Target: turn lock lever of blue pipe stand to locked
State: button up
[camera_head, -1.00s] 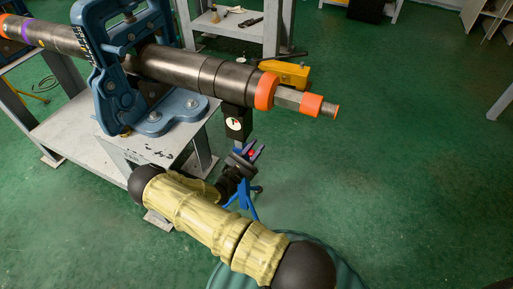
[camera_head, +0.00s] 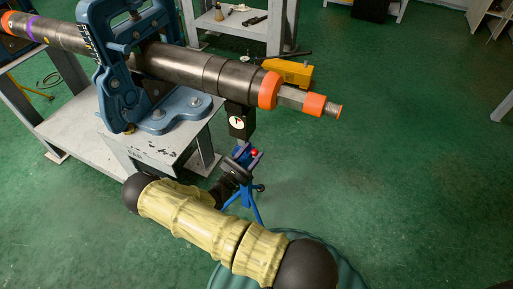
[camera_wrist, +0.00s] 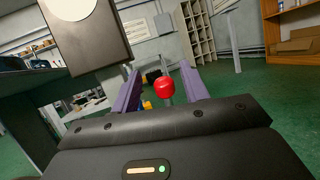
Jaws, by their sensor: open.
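The blue pipe stand (camera_head: 247,199) stands on the floor below the right part of the long pipe; my arm and gripper hide much of it. A red ball knob (camera_head: 254,152), apparently the lock lever's end, shows beside my gripper (camera_head: 249,158). In the wrist view the red knob (camera_wrist: 165,86) sits on a grey stem, between the two purple fingers of my gripper (camera_wrist: 160,70) as seen there. The fingers are apart, with a gap on each side of the knob. I cannot tell how deep the knob lies between them. The lever's turning angle is unclear.
The dark pipe (camera_head: 190,68) with orange collars is clamped in a blue vise (camera_head: 112,65) on a grey bench (camera_head: 75,128). A black box with a round white label (camera_head: 240,122) hangs under the pipe, close above my gripper. A yellow object (camera_head: 290,73) lies behind. Floor at right is clear.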

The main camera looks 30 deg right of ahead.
jog(key=s+a, duration=0.3)
jog(key=a, duration=0.5)
jog(key=shift+s+a, duration=0.3)
jog(key=shift+a, duration=0.1)
